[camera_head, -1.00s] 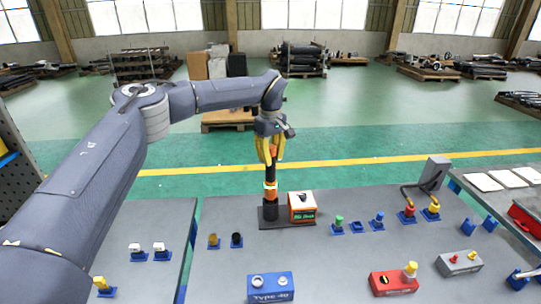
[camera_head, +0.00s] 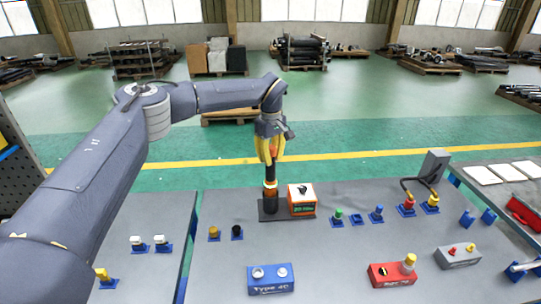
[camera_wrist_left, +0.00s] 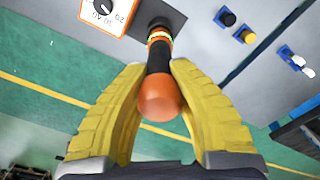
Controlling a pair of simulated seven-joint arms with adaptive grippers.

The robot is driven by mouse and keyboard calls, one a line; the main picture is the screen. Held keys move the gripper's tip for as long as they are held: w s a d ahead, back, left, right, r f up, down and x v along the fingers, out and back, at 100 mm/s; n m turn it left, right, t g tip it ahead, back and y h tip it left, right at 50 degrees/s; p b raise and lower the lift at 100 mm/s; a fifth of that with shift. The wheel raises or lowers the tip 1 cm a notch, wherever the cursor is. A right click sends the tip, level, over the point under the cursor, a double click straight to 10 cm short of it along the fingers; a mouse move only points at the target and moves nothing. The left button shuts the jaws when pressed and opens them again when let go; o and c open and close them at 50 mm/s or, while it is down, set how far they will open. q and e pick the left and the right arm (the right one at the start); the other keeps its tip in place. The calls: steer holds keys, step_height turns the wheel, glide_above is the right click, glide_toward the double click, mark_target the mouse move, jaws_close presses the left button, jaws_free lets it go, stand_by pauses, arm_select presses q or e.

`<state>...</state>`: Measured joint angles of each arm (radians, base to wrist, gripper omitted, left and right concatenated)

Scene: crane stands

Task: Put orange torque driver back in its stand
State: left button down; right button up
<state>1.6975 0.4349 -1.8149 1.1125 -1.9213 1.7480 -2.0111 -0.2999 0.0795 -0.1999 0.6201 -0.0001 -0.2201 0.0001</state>
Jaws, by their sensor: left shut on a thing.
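The orange torque driver (camera_wrist_left: 160,98) is upright, with its rounded orange end between the yellow fingers of my left gripper (camera_head: 269,150). In the left wrist view my left gripper (camera_wrist_left: 158,100) is shut on it from both sides. An orange box with a dial (camera_head: 302,200) sits on the same plate. My right gripper is not in view.
A blue box (camera_head: 270,280), a red box (camera_head: 392,275) and a grey box (camera_head: 458,257) stand nearer on the grey table. Small blue-based holders (camera_head: 357,219) line the right, with two more left of the stand. Bare table lies between the stand and the blue box.

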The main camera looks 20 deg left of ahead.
mark_target(270, 147)
arm_select(q)
steer(key=shift+f, duration=0.9)
steer(key=c, duration=1.3)
jaws_free()
steer(key=shift+o, duration=0.2)
steer(key=shift+f, duration=0.15)
steer(key=shift+r, duration=2.55)
